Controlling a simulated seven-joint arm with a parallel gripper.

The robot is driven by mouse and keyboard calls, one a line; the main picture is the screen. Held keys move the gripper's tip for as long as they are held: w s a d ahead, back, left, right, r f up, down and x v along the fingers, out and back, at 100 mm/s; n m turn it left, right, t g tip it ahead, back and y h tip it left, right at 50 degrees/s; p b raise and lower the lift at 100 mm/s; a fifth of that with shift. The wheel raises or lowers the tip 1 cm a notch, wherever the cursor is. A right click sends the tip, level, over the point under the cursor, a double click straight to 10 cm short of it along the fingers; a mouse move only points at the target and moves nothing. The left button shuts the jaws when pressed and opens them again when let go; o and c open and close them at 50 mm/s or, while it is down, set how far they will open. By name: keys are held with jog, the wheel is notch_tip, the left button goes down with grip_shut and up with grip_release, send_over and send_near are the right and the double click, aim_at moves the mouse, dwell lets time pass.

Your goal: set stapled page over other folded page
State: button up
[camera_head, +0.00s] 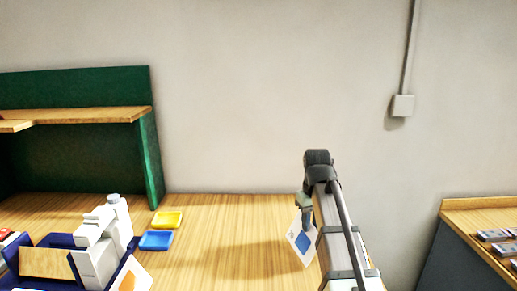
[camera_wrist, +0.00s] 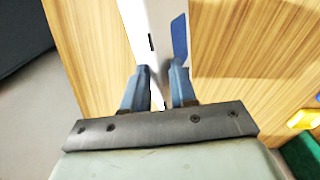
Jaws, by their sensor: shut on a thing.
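My gripper (camera_head: 304,213) is shut on a white page (camera_head: 302,243) with a blue patch, held above the right part of the wooden table (camera_head: 224,235). In the wrist view, the page (camera_wrist: 140,30) runs up from between the fingertips (camera_wrist: 160,75), with a small dark mark that may be a staple and part of the blue patch. Another white page (camera_head: 143,277) with an orange patch lies at the lower left, beside a white device; its near part is cut off by the picture edge. I cannot tell whether it is folded.
A white device (camera_head: 98,250) on a dark blue base stands at left. A yellow tray (camera_head: 168,219) and a blue tray (camera_head: 156,240) lie beside it. A green shelf unit (camera_head: 155,165) stands behind. The table's middle is clear. Another table (camera_head: 470,215) is at far right.

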jog(key=a+r+m, duration=0.1)
jog(key=a+r, duration=0.1)
jog(key=a, duration=1.2)
notch_tip(320, 180, up, 5)
jog(key=m, duration=0.3)
send_over(119, 276)
jog(key=shift+f, duration=4.8)
jog(key=o, duration=0.8)
jog(key=shift+o, duration=0.2)
jog(key=shift+r, duration=0.1)
